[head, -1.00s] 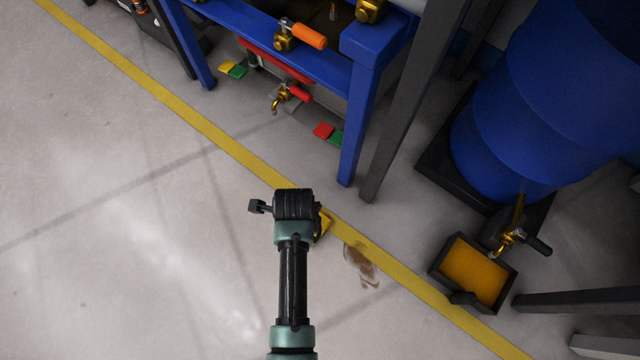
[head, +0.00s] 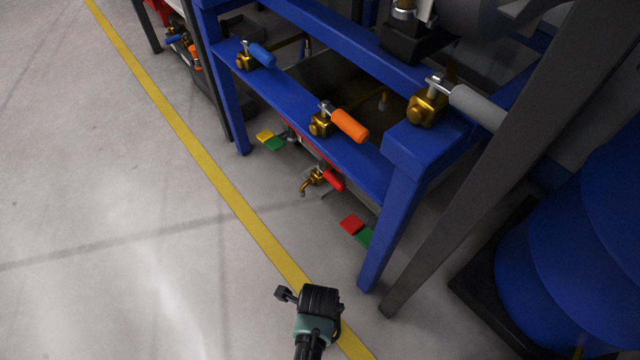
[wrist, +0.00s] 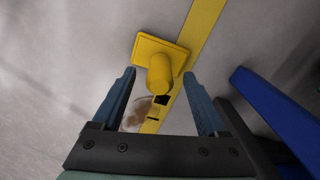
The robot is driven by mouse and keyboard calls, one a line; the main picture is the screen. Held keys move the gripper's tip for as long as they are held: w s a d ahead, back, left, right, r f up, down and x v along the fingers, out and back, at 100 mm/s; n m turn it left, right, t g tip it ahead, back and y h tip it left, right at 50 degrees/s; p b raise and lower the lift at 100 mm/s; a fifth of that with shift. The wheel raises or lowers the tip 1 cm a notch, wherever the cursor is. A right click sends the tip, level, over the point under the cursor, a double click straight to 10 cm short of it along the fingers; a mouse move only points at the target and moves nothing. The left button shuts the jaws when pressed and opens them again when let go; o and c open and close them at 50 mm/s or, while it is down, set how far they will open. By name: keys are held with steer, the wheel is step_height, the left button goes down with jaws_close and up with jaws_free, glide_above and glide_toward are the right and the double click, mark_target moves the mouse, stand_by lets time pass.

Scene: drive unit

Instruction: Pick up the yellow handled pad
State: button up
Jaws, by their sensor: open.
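The yellow handled pad (wrist: 148,47) shows in the wrist view, with a flat squarish plate and a stubby round handle pointing toward the camera. It is on the floor by the yellow line. My gripper (wrist: 162,85) is open, one finger on each side of the handle in the picture. I cannot tell how far the fingertips are above it. In the head view my wrist (head: 319,300) is at the bottom centre, and the pad is hidden there.
A blue frame (head: 402,190) with several valves stands to the right. A grey post (head: 455,190) and a blue drum (head: 575,260) are farther right. A red and green piece (head: 352,224) lies on the floor under the frame. Open floor (head: 110,200) is at left.

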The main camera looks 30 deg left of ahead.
steer(key=shift+d+f+b, duration=0.15)
steer(key=shift+f+b, duration=2.6)
steer(key=shift+b, duration=0.05)
steer(key=shift+r, duration=0.1)
steer(key=shift+c, duration=0.2)
jaws_close()
